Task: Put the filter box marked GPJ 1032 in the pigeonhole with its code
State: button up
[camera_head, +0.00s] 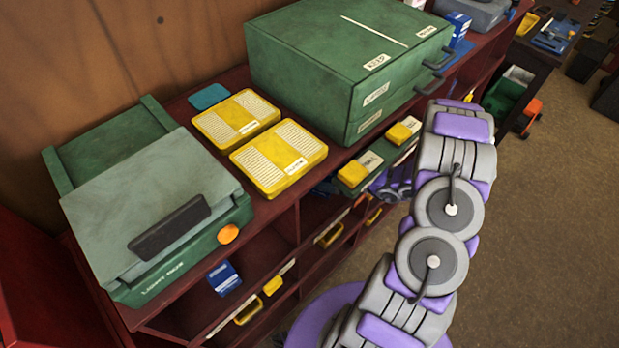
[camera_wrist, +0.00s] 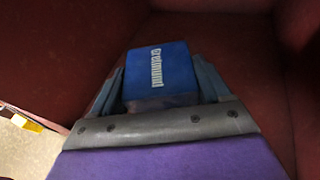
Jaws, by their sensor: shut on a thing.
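In the wrist view a blue box (camera_wrist: 160,84) with white lettering sits between the two fingers of my gripper (camera_wrist: 158,66). The gripper is shut on it. The lettering is too blurred to read, so I cannot tell its code. Dark red panels (camera_wrist: 68,48) surround the box at the back and sides, like the inside of a compartment. Another blue box (camera_head: 224,278) with a white label lies in a lower compartment at the left.
On the shelf top are two yellow filters (camera_head: 278,157), a large green cabinet (camera_head: 345,70) and a green case (camera_head: 150,205) with a grey lid. Open floor (camera_head: 530,230) is at the right.

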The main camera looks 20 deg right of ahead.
jog(key=shift+w+d+f, duration=0.15)
jog(key=shift+d+f, duration=0.05)
jog(key=shift+d, duration=0.3)
jog(key=shift+w+d+f, duration=0.15)
jog(key=shift+d, duration=0.3)
jog(key=shift+w+f+b, duration=0.15)
jog(key=shift+f+b, duration=0.35)
jog(key=shift+f, duration=0.4)
jog(key=shift+a+f, duration=0.2)
jog(key=shift+f, duration=0.1)
jog(key=shift+a+f, duration=0.15)
jog(key=shift+a, duration=0.95)
jog(key=shift+d+f+b, duration=0.2)
jog(key=shift+d+b, duration=0.1)
jog(key=shift+d, duration=0.1)
jog(key=o, duration=0.9)
jog(key=shift+d, duration=0.35)
jog(key=shift+o, duration=0.8)
jog(key=shift+d, duration=0.2)
jog(key=shift+o, duration=0.9)
jog(key=shift+a, duration=0.2)
jog(key=shift+a+r, duration=0.15)
jog(key=shift+a, duration=0.5)
jog(key=p+v, duration=0.2)
jog(key=v, duration=0.9)
jog(key=shift+w+d, duration=0.15)
jog(key=shift+d, duration=0.1)
jog(key=shift+s+d+p, duration=0.35)
jog(key=shift+s+d, duration=0.3)
jog(key=shift+d, duration=0.05)
